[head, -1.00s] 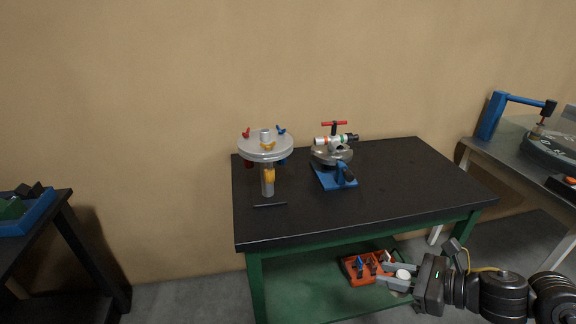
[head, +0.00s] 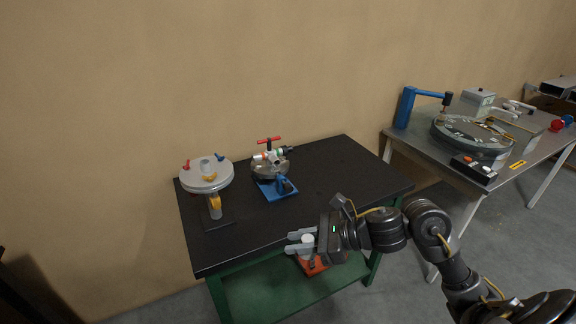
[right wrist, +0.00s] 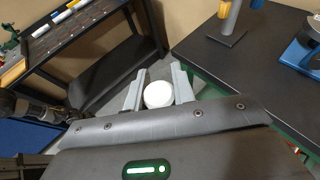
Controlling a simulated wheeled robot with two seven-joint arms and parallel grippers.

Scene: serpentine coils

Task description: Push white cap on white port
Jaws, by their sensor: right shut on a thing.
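My right gripper (head: 299,243) is shut on a white cap (head: 307,239), held in front of the black-topped table near its front edge. In the right wrist view the round white cap (right wrist: 158,94) sits between the two grey fingers (right wrist: 160,88). A metal fitting with several ports (head: 271,157) stands on a blue base (head: 274,189) on the table, with a red T-handle on top. Its ports show coloured ends; which one is the white port is too small to tell. The cap is well apart from the fitting. My left gripper does not show.
A round grey plate on a post (head: 206,175) with coloured wing pieces stands on the table's left. An orange holder (head: 312,265) sits on the green lower shelf. The black tabletop's (head: 345,170) right side is clear. A second bench (head: 455,165) with a blue-armed device stands right.

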